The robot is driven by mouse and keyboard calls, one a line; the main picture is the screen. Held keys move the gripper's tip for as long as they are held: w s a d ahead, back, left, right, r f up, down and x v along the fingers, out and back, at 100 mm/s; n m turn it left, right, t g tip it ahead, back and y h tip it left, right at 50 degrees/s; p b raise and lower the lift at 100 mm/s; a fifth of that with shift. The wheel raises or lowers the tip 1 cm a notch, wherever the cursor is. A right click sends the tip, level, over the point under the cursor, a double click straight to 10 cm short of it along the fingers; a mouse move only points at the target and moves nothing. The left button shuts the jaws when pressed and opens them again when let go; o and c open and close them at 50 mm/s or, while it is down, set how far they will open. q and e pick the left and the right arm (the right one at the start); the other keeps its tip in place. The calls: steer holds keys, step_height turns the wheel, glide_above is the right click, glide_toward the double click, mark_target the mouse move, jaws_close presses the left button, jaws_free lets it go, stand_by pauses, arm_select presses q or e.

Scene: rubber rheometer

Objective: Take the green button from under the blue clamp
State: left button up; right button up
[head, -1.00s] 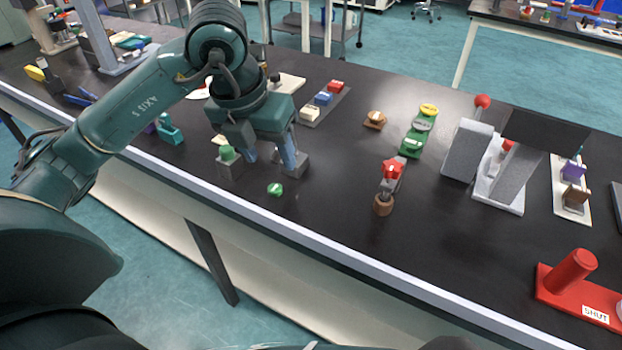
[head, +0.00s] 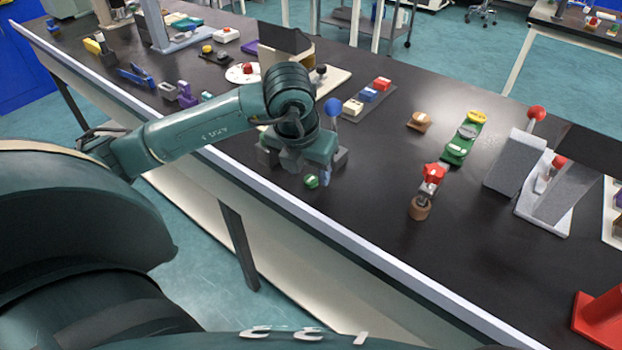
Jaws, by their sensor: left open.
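The green button (head: 311,181), a small round piece with a light mark, shows just in front of my left gripper (head: 309,178), near its fingertips. The left gripper is open and points down close to the table. One finger shows right of the button; the other is mostly hidden. I cannot tell whether the fingers touch the button. A blue ball knob (head: 332,106) on a thin stem stands up behind the gripper and seems to belong to the blue clamp. The clamp's lower part is mostly hidden by the gripper. My right gripper is not in view.
Cream, blue and red blocks sit on a dark strip (head: 367,100) behind. A red-topped piece on a brown base (head: 420,208) stands to the right. The table between is clear.

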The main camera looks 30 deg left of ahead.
arm_select(q)
steer(key=shift+x, duration=1.05)
steer(key=c, duration=1)
steer(key=shift+r, duration=0.1)
steer(key=shift+c, duration=0.2)
